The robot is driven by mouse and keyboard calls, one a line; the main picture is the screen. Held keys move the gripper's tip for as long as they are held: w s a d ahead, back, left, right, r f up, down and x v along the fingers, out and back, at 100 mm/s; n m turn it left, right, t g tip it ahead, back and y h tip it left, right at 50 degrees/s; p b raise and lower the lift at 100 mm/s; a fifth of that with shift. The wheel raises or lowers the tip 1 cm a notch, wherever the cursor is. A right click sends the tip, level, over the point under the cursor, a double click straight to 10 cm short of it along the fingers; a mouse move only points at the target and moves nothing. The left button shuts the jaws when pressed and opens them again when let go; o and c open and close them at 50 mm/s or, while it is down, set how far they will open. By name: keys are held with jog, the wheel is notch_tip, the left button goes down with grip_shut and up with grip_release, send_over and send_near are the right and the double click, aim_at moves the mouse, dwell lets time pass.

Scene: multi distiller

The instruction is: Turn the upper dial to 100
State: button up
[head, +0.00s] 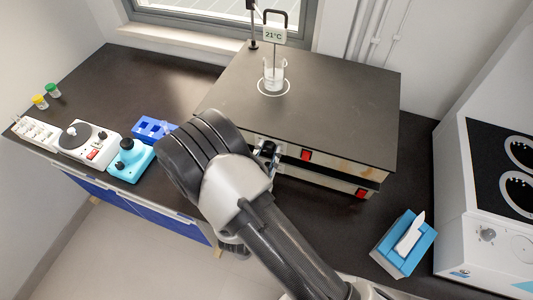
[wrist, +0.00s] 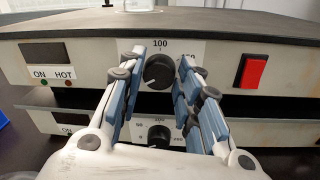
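The upper dial (wrist: 159,71) is a round black knob on the upper heating plate's front panel (wrist: 215,62), with "100" printed above it. A partly covered number stands to its upper right. My gripper (wrist: 161,62) is open, with one blue-padded finger on each side of the dial in the wrist view. I see gaps between the pads and the knob; I cannot tell how deep the fingertips reach. In the head view my gripper (head: 267,152) is at the panel, mostly hidden by my arm, and the dial cannot be made out.
A red switch (wrist: 251,71) sits right of the upper dial. A lower dial (wrist: 159,135) is on the unit beneath, partly behind my gripper. A beaker (head: 274,74) stands on the upper plate (head: 340,100). A tissue box (head: 403,245) lies to the right.

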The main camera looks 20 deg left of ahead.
jog(key=c, duration=0.5)
jog(key=shift+c, duration=0.3)
jog(key=shift+f, duration=0.1)
jog(key=m+b, duration=0.4)
jog(key=m, duration=0.2)
jog(key=shift+f+b, duration=0.2)
jog(key=shift+b, duration=0.2)
jog(key=m+b, duration=0.4)
jog(key=m, duration=0.1)
jog(key=shift+m+t, duration=0.3)
jog(key=m+h, duration=0.1)
jog(key=m, duration=0.5)
jog(key=shift+m, duration=0.4)
jog(key=m, duration=0.6)
jog(key=shift+a+h, duration=0.1)
jog(key=shift+h, duration=0.2)
jog(key=shift+m, duration=0.3)
